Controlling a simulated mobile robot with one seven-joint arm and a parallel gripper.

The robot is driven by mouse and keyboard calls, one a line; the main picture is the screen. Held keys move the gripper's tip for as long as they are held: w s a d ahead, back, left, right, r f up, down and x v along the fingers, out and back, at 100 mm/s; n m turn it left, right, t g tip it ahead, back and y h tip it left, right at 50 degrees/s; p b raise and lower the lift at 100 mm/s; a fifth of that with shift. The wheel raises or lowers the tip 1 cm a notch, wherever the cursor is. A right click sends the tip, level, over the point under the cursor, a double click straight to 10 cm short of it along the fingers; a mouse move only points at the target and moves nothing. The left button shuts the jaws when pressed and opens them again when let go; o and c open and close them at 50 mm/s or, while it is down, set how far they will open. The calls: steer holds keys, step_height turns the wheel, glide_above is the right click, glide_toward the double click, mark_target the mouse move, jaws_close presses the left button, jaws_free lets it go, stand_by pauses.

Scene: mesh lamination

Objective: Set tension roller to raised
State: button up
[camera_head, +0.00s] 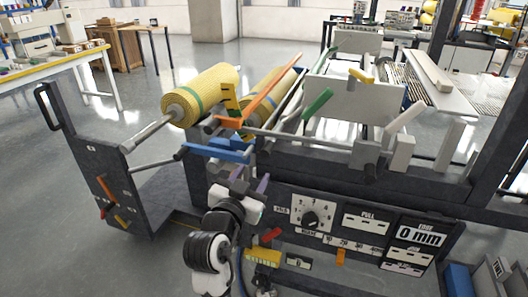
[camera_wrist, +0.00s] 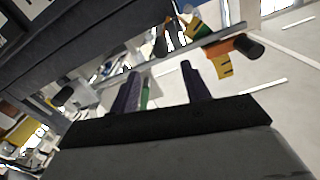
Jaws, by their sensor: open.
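I cannot tell for sure which part is the tension roller. Near the middle of the machine in the head view are a long orange bar (camera_head: 268,95) sloping up to the right, a blue bar (camera_head: 217,151) and a green handle (camera_head: 317,103). My gripper (camera_head: 254,178) is just below the blue bar, in front of the dark machine frame. In the wrist view the two purple fingers (camera_wrist: 160,70) stand apart with nothing between them. Beyond them are an orange part with a dark knob (camera_wrist: 250,48) and a yellow piece (camera_wrist: 222,67).
A yellow mesh roll (camera_head: 200,95) sits at the upper left of the machine. The control panel (camera_head: 345,222) with a dial and an "EDGE 0 mm" display is right of my arm. A dark side plate (camera_head: 92,160) stands at the left. Open floor lies further left.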

mark_target(264, 154)
steer(key=p+x, duration=0.2)
steer(key=x, duration=0.9)
steer(key=shift+w, duration=0.2)
steer(key=shift+c, duration=0.4)
jaws_close()
